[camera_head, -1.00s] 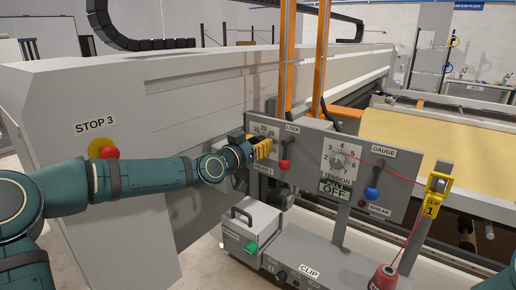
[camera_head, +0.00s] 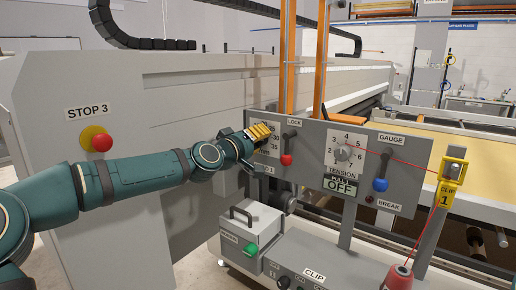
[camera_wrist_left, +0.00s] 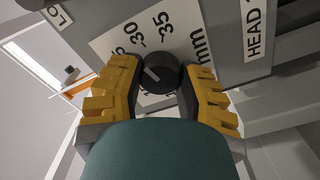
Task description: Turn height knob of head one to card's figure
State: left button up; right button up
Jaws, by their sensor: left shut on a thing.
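The height knob (camera_wrist_left: 162,74) of head one is black and round, with a pale pointer line, on a white millimetre scale (camera_wrist_left: 110,44). In the left wrist view the pointer leans to the picture's left; 30 and 35 show above the knob, and I cannot tell its exact reading. My left gripper (camera_wrist_left: 166,72) is shut on the knob, one yellow finger on each side. In the head view, the left gripper (camera_head: 256,134) covers the knob and much of the scale at the left end of the grey panel (camera_head: 312,125). My right gripper is out of view. I see no card.
The LOCK lever (camera_head: 288,157) with its red end stands just right of the gripper. The tension dial (camera_head: 344,153), blue-ended gauge lever (camera_head: 381,184) and taut red thread are farther right. A grey box with a handle (camera_head: 252,235) sits below. The red stop button (camera_head: 102,142) is left, above my arm.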

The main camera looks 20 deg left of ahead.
pick_arm(q)
jog(key=shift+r+n+b, duration=0.2)
jog(key=shift+n+b, duration=0.95)
jog(key=shift+n, duration=0.55)
jog(key=shift+n+b, duration=0.6)
jog(key=shift+n, duration=0.2)
dwell(0.3)
jog(key=o, duration=1.2)
jog(key=shift+f, duration=0.1)
jog(key=shift+s+a+f, duration=0.1)
